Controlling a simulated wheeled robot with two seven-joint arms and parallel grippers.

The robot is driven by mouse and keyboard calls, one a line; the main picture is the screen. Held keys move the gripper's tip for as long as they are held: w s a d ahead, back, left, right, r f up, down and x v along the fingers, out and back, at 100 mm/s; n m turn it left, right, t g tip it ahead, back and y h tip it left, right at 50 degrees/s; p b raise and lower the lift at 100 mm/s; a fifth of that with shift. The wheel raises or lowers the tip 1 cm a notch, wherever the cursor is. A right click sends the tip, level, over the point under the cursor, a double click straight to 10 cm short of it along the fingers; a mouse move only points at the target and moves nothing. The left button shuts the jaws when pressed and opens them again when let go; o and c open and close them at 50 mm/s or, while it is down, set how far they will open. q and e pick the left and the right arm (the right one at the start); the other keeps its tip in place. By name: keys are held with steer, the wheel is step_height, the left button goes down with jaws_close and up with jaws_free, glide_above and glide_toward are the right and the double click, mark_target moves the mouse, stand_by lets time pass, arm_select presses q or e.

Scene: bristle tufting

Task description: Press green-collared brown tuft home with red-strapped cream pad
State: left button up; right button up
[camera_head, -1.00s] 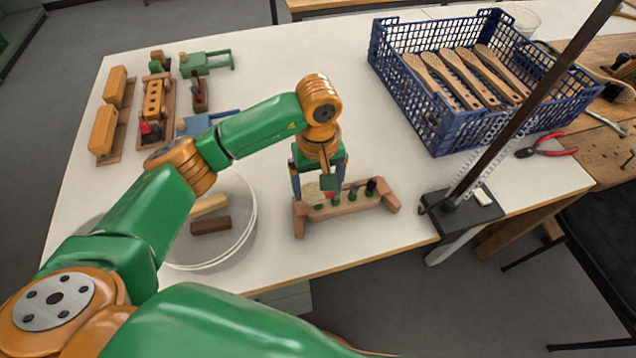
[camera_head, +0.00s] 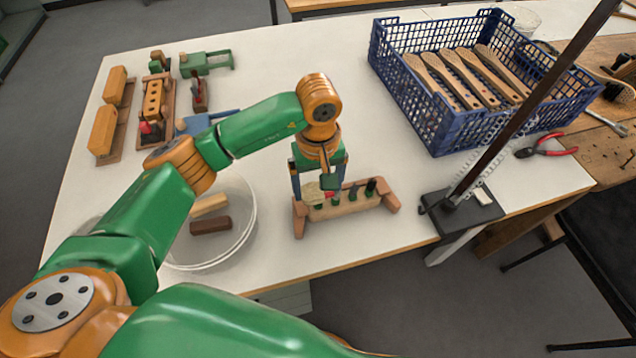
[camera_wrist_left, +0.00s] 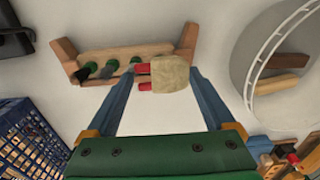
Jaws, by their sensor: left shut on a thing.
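A wooden brush block (camera_head: 345,208) with raised ends stands near the table's front edge; it also shows in the wrist view (camera_wrist_left: 130,52). Several dark tufts with green collars (camera_wrist_left: 112,64) stick out of it in a row. I cannot tell for sure which tuft is brown. My left gripper (camera_head: 316,190) is over the block's left part in the head view. It is shut on the cream pad (camera_wrist_left: 171,74) with red straps (camera_wrist_left: 144,85); the pad also shows in the head view (camera_head: 312,194). The pad hides part of the block; whether it touches a tuft cannot be told. My right gripper is out of view.
A round clear tray (camera_head: 250,225) holding a light and a dark wooden bar (camera_head: 211,225) stands left of the block. A black stand base (camera_head: 470,218) with a slanted post is to the right. A blue crate (camera_head: 440,135) of wooden brushes stands behind. The table's middle is clear.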

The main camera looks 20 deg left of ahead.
arm_select(q)
steer(key=shift+r, duration=0.65)
steer(key=shift+r+p, duration=1.7)
steer(key=shift+r, duration=0.75)
steer(key=shift+a, duration=0.1)
